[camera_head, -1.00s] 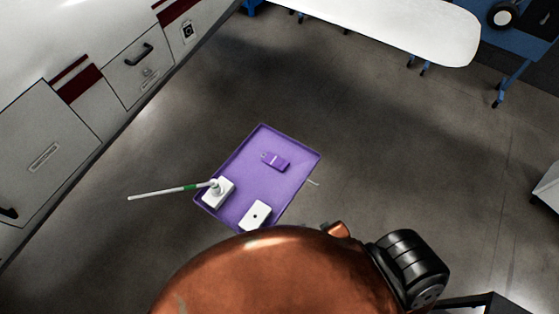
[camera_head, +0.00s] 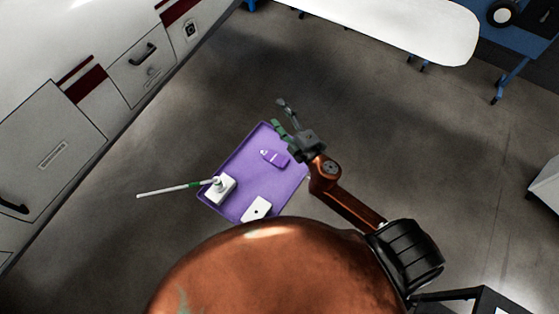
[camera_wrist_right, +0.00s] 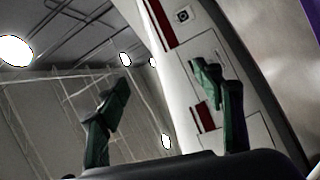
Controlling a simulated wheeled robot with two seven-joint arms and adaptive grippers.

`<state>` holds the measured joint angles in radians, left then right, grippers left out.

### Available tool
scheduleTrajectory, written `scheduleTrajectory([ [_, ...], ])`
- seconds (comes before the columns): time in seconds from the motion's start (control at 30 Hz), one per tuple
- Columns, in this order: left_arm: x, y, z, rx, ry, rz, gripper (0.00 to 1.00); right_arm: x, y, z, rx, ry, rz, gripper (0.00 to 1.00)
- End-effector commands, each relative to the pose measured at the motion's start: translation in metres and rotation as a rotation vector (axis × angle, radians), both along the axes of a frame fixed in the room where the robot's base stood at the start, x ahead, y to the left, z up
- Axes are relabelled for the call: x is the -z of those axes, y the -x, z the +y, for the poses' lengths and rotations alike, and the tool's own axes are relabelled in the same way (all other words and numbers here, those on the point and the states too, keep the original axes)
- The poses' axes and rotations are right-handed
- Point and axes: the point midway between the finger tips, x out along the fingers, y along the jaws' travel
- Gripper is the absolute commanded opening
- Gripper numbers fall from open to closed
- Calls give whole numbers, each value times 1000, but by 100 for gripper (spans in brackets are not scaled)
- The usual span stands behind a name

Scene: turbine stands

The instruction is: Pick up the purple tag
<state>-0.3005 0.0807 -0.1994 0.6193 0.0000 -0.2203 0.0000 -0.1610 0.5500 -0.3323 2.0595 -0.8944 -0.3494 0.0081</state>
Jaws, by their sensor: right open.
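The purple tag (camera_head: 272,158) lies on the purple tray (camera_head: 245,165), near the tray's far end, in the head view. My right gripper (camera_head: 279,113) is open and empty, above the tray's far right corner, just beyond and to the right of the tag. It partly hides that corner. In the right wrist view, the two green-padded fingers of my right gripper (camera_wrist_right: 165,90) stand wide apart with nothing between them. The tag does not show in that view. My left gripper is not in view.
On the tray stand a white block (camera_head: 220,189) with a thin white and green rod (camera_head: 165,191) sticking out to the left, and a white plate (camera_head: 257,209) with a dark hole. White cabinets (camera_head: 60,130) line the left. A white table (camera_head: 400,25) is at the top.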

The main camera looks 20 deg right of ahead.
Motion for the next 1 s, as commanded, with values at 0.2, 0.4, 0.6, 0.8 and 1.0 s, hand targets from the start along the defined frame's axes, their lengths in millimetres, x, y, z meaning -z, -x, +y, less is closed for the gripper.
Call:
scheduleTrajectory([
  [0.2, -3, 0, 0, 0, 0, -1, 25, -3, 17, 133, -529, 601, -207, 61],
  [0.4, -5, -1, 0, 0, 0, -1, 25, 104, 51, 143, -965, 1197, -153, 61],
  [0.6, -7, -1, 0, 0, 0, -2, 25, 187, 59, 42, -1222, 1659, 92, 61],
  [0.8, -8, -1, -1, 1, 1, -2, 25, 209, 58, -28, -1304, 1850, 268, 61],
  [1.0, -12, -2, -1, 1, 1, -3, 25, 226, 53, -33, -1313, 1870, 293, 61],
])
